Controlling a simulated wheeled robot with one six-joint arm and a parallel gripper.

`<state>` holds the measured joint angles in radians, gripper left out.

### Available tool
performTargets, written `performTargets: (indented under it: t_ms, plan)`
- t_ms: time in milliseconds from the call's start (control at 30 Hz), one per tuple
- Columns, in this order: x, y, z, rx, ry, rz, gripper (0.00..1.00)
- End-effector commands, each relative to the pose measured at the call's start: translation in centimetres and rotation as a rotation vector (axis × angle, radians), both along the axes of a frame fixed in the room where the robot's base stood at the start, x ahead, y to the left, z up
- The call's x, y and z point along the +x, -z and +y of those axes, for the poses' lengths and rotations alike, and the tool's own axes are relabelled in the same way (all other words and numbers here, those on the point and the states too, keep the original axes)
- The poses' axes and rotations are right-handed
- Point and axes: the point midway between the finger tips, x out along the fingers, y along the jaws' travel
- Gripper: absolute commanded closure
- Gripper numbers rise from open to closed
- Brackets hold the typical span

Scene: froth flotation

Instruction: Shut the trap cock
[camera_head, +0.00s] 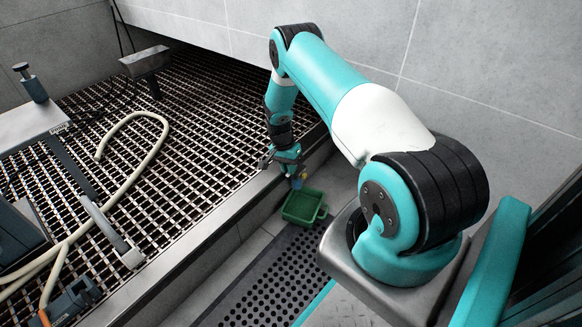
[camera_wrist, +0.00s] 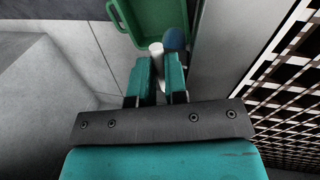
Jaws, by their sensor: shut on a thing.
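My gripper (camera_head: 296,172) is low beside the metal ledge of the grating, just above a green tray. In the wrist view its fingers (camera_wrist: 157,62) are closed around a small pale, rounded part (camera_wrist: 156,49). A dark blue rounded piece (camera_wrist: 174,39) sits at the right fingertip. In the head view a small brassy and blue fitting (camera_head: 298,183) shows under the fingers; it looks like the trap cock. The fingers hide much of it, and I cannot tell how far its handle is turned.
The green tray (camera_head: 303,203) lies below the fitting and also shows in the wrist view (camera_wrist: 138,8). A perforated dark mat (camera_head: 272,277) is in front. The raised grating (camera_head: 190,110), with a looped pale hose (camera_head: 131,186), is at left. A tiled wall stands behind.

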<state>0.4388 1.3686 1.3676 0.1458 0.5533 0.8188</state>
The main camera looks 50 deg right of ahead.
Motion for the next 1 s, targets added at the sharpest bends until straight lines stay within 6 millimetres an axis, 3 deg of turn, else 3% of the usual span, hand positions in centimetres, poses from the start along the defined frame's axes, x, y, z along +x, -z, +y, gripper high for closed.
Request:
performTargets:
  t_ms: [400, 900, 933, 1000]
  plan:
    - [0.48, 0.03, 0.07, 0.002, 0.167, 0.004, 1.00]
    - [0.53, 0.02, 0.08, 0.002, 0.185, 0.004, 1.00]
    - [0.53, 0.02, 0.08, 0.002, 0.185, 0.004, 0.84]
    - [0.55, 0.02, 0.07, 0.002, 0.184, 0.002, 0.68]
